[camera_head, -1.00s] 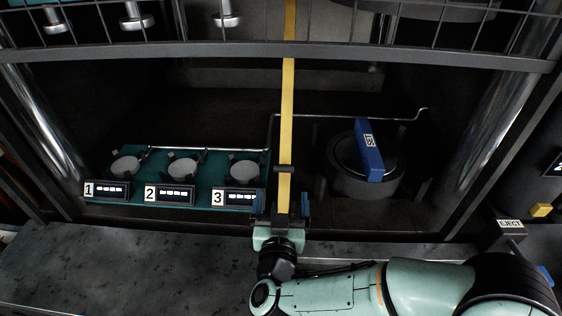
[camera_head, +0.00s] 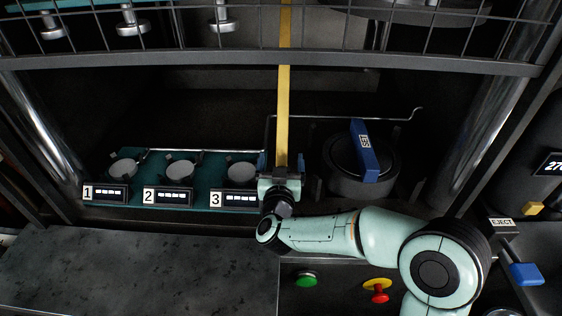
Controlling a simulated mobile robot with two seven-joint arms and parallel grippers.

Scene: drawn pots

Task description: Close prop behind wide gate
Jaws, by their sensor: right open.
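The wide gate (camera_head: 250,58) is a dark frame with wire mesh across the top of the view, raised above the dark opening. I cannot tell whether the fingers touch the bar. The bar's foot is hidden by the gripper. My left gripper is not in view.
A green tray (camera_head: 140,162) with numbered stations is left of the gripper. A round dark pot (camera_head: 345,180) with a blue handle (camera_head: 364,150) stands close on the right. A thin metal rail (camera_head: 395,120) runs behind it. Green (camera_head: 307,279) and red (camera_head: 377,291) buttons sit in front.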

